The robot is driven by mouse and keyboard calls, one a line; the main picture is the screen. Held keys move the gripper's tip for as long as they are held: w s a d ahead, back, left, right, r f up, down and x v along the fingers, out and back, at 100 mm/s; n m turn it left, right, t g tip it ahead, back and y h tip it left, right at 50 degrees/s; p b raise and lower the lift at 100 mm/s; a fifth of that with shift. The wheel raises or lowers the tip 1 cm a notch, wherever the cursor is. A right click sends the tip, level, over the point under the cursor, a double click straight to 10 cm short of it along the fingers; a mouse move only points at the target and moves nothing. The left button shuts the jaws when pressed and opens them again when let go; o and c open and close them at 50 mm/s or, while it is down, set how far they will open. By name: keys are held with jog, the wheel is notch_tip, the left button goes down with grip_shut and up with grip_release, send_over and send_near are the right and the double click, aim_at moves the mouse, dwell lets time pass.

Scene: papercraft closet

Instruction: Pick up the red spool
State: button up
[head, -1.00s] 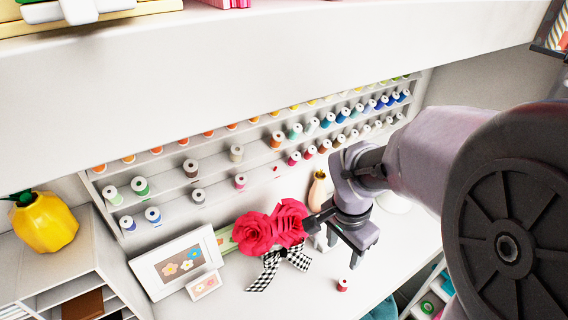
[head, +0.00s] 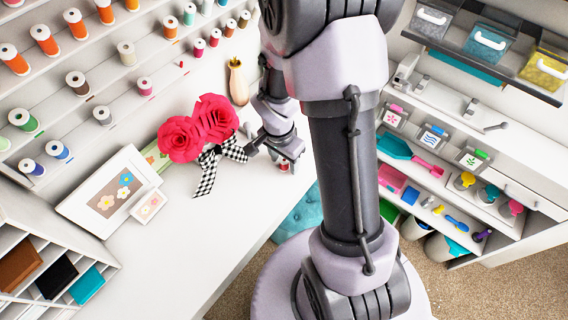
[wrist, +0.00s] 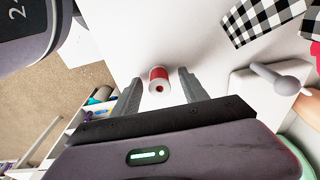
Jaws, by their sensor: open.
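The red spool (wrist: 159,73) stands on the white desk (wrist: 190,40), with red thread between pale ends. In the wrist view it shows between the two fingertips of my gripper (wrist: 160,77), with a gap on each side. My gripper is open and holds nothing. In the head view my gripper (head: 288,160) is low over the desk near its front edge and hides most of the spool.
Red paper roses (head: 197,128) with a checkered ribbon (head: 208,170) lie left of my gripper. A vase (head: 238,82) stands behind. A framed flower picture (head: 110,192) is further left. Thread racks (head: 60,90) line the back wall. The desk's front left is clear.

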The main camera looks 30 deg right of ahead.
jog(key=shift+r, duration=0.1)
jog(key=shift+c, duration=0.4)
grip_shut()
